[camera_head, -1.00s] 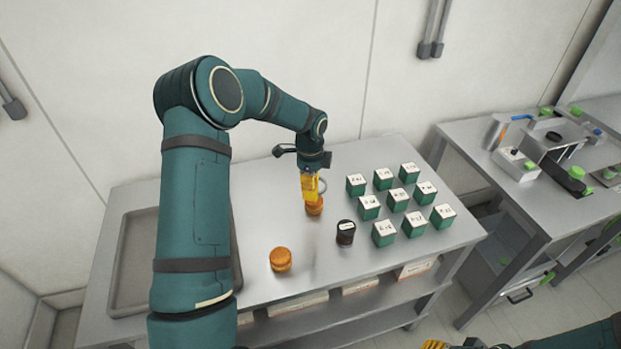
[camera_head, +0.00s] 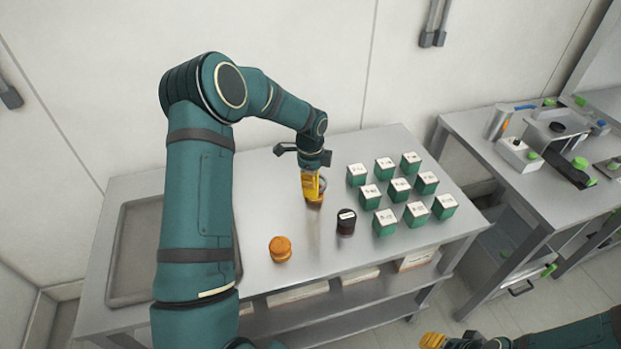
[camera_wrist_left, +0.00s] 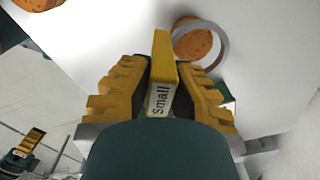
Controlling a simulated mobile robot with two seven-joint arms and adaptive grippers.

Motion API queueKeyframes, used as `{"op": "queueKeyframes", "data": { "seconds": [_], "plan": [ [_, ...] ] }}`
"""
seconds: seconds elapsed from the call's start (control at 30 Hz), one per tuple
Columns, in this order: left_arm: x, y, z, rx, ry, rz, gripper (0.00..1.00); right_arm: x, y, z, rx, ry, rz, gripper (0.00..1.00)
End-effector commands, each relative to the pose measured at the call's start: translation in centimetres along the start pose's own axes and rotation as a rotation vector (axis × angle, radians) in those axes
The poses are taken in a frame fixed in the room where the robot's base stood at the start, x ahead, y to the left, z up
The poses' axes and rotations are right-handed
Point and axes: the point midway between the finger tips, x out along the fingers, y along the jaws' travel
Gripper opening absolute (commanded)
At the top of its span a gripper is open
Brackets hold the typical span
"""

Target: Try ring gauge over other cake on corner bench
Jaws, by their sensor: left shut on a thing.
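My left gripper (camera_head: 312,190) is shut on the yellow handle of the ring gauge (camera_wrist_left: 161,62), which is marked "small". Its grey ring (camera_wrist_left: 223,47) overlaps an orange-brown cake (camera_wrist_left: 193,43) in the left wrist view. The cake shows off-centre through the ring; I cannot tell whether the ring is around it or above it. In the head view that cake is mostly hidden by the gripper. Another orange cake (camera_head: 280,249) stands apart, nearer the bench front. My right gripper (camera_head: 433,341) shows only partly at the bottom edge.
The steel corner bench (camera_head: 262,290) carries a dark jar (camera_head: 346,222) right of the cakes and several green boxes (camera_head: 386,222) with white tops farther right. A shallow tray (camera_head: 121,250) lies at the left behind my arm. Another bench (camera_head: 464,140) with equipment stands at the right.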

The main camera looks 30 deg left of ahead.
Motion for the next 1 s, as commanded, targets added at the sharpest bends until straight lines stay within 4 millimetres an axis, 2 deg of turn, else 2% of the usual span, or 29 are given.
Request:
{"op": "queueKeyframes", "data": {
  "seconds": [1.0],
  "plan": [
    [1.5,0.0,0.0,0.000,0.000,-0.001,0.00,0.9,0.4,0.1,0.000,0.000,0.000,0.47]
  ]
}}
